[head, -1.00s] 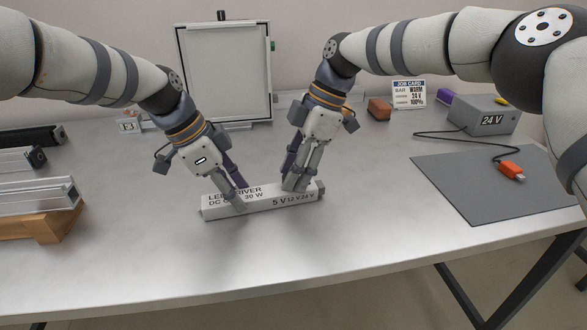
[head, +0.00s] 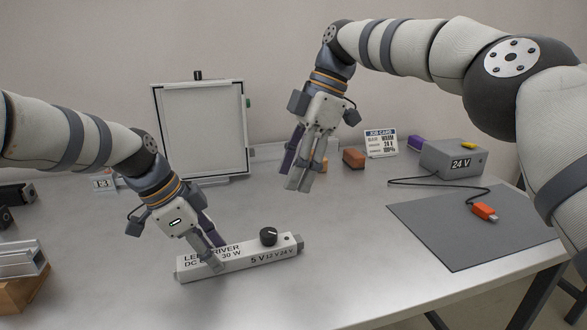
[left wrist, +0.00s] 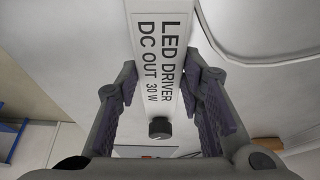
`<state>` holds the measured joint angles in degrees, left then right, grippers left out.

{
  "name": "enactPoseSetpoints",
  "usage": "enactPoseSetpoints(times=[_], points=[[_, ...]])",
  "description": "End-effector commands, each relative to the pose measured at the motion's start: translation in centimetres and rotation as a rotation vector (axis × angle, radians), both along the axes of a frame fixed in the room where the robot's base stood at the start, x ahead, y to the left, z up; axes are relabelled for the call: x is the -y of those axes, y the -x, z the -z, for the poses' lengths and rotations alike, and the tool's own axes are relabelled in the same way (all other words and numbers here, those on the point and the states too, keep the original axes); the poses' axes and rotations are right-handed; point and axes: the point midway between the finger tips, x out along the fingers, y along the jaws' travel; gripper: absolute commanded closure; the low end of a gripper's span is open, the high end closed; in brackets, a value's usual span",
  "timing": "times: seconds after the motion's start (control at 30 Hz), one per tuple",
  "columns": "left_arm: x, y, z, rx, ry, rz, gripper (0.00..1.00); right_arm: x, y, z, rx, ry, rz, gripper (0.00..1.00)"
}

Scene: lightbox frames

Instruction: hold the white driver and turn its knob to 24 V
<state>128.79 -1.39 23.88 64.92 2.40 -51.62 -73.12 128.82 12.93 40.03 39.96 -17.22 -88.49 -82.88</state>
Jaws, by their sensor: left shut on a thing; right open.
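The white LED driver (head: 245,258) is a long bar on the table, printed "LED DRIVER DC OUT 30 W" and "5 V 12 V 24 V". Its black knob (head: 268,236) stands on top near the right end, above the voltage marks. A small light line shows on the knob, but I cannot tell which mark it points to. My right gripper (head: 298,182) is open and empty, above and behind the knob.
A job card (head: 381,143) reading 24 V stands at the back. A grey box (head: 448,160) marked 24 V has a cable to an orange plug (head: 484,211) on a dark mat (head: 440,238). A framed panel (head: 203,133) stands behind. The table front is clear.

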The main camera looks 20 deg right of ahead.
Motion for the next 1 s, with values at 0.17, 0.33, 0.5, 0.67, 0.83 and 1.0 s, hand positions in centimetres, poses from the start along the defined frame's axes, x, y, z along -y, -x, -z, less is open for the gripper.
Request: enactPoseSetpoints(times=[0.17,0.33,0.5,0.67,0.83,1.0], points=[[0.0,0.0,0.1,-0.001,-0.001,0.0,1.0,0.0,0.0,0.1,-0.001,0.0,0.0,0.53],[0.0,0.0,0.1,-0.001,-0.001,0.0,0.47,0.0,0.0,0.1,0.0,0.0,0.0,0.53],[0.0,0.0,0.0,0.0,0.0,0.0,0.42,0.0,0.0,0.1,0.0,0.0,0.0,0.53],[-0.1,0.0,-0.1,0.0,0.0,0.0,0.42,0.0,0.0,0.1,0.0,0.0,0.0,0.53],[-1.2,0.0,-2.9,0.005,0.002,-0.002,0.42,0.0,0.0,0.1,0.001,0.0,0.0,0.53],[-3.0,0.2,-7.3,0.004,0.002,-0.001,0.42,0.0,0.0,0.0,0.001,0.0,0.0,0.53]])
